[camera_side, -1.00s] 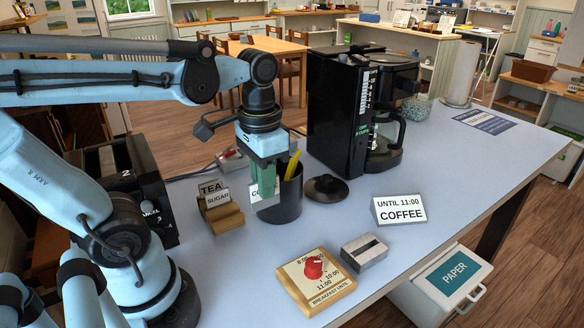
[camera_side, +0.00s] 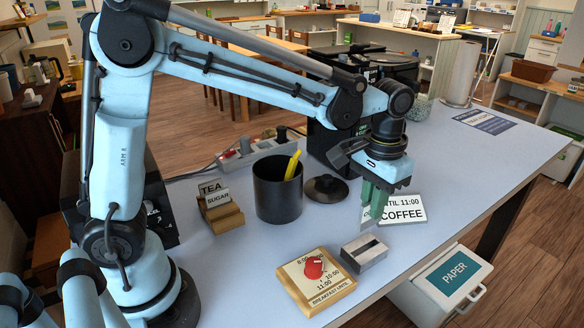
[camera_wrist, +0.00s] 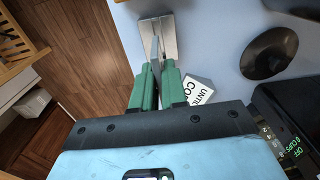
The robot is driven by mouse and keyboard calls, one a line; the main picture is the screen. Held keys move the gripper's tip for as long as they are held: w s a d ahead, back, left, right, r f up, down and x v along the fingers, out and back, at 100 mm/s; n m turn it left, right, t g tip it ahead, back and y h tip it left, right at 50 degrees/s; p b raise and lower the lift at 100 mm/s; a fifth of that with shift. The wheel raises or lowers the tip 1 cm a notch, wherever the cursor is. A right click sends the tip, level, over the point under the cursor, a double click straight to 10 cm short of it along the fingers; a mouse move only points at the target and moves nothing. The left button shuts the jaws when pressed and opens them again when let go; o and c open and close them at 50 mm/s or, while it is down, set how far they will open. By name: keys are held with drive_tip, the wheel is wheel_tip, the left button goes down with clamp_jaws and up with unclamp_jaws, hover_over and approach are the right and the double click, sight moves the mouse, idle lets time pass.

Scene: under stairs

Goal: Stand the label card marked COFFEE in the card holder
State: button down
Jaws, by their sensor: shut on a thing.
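My gripper (camera_side: 375,196) is shut on a thin light card (camera_side: 367,214), which hangs upright below the green fingers, above the bench. Its lettering cannot be read now. In the wrist view the card (camera_wrist: 155,50) shows nearly edge-on between the fingertips (camera_wrist: 157,70). The card holder (camera_side: 364,253), a grey metal block with a dark slot, lies on the bench in front of the gripper. In the wrist view the holder (camera_wrist: 167,38) is just beyond the card, partly covered by it. I cannot tell the gap between them.
A white sign reading UNTIL 11:00 COFFEE (camera_side: 403,209) stands right beside the gripper, partly hidden. A wooden dial board (camera_side: 318,284) with a red knob is left of the holder. A black cup (camera_side: 277,196), a black lid (camera_side: 326,189) and the coffee machine (camera_side: 335,148) stand behind.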

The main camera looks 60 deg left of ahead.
sight(370, 226)
drive_tip(key=shift+f, duration=2.4)
drive_tip(key=shift+f, duration=1.4)
drive_tip(key=c, duration=0.6)
unclamp_jaws()
drive_tip(key=shift+r, duration=0.1)
drive_tip(key=shift+r, duration=2.95)
